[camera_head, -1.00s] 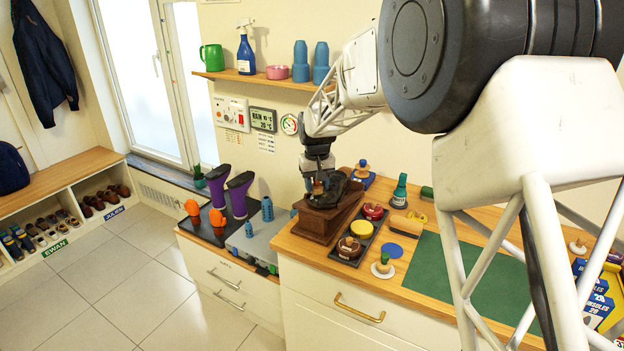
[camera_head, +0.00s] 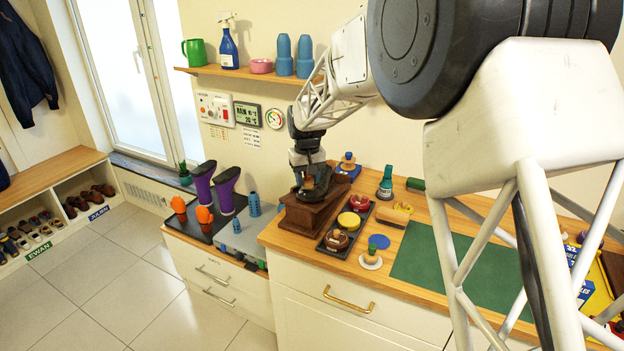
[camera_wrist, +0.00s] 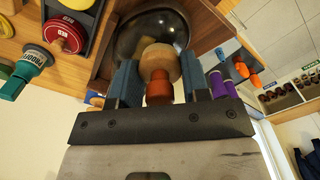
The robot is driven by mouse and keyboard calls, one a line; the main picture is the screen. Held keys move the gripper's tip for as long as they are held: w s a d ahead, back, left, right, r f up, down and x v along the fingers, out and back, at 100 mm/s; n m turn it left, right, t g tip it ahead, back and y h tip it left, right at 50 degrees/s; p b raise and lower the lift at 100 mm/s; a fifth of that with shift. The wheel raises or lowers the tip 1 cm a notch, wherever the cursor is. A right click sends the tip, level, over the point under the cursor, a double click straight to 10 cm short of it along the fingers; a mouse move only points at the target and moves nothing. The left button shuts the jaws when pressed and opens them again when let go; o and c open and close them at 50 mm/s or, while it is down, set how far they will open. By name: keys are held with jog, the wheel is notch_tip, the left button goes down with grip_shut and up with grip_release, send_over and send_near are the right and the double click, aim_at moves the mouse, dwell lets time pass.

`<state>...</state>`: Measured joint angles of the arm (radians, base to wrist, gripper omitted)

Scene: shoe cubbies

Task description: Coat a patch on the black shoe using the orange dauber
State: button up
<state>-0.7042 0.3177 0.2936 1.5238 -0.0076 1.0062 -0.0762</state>
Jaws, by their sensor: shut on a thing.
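The black shoe (camera_head: 325,188) sits on a brown wooden stand (camera_head: 303,219) at the left of the counter. In the wrist view its dark, glossy surface (camera_wrist: 140,32) fills the top middle. My gripper (camera_wrist: 158,82) is shut on the orange dauber (camera_wrist: 159,92), which shows an orange part and a round pale wooden part between the blue fingers. The dauber is right in front of the shoe in that view; I cannot tell whether they touch. In the head view my gripper (camera_head: 308,182) is low over the shoe and partly hides it.
A dark tray (camera_head: 337,254) with red, yellow and brown round tins is right of the stand. A green mat (camera_head: 440,258) covers the counter further right. Purple boot-shaped items (camera_head: 204,186) stand at left. A wall shelf (camera_head: 250,74) holds bottles and cups.

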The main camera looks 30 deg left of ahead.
jog(key=a, duration=0.1)
jog(key=a+f, duration=0.1)
jog(key=a, duration=0.1)
jog(key=shift+a+r, duration=0.1)
jog(key=shift+a, duration=0.15)
notch_tip(320, 180, up, 8)
jog(key=shift+r, duration=0.2)
dwell(0.4)
jog(key=shift+d, duration=0.1)
dwell(0.4)
jog(key=shift+s+d, duration=0.1)
jog(key=shift+d, duration=0.5)
jog(key=shift+f, duration=0.1)
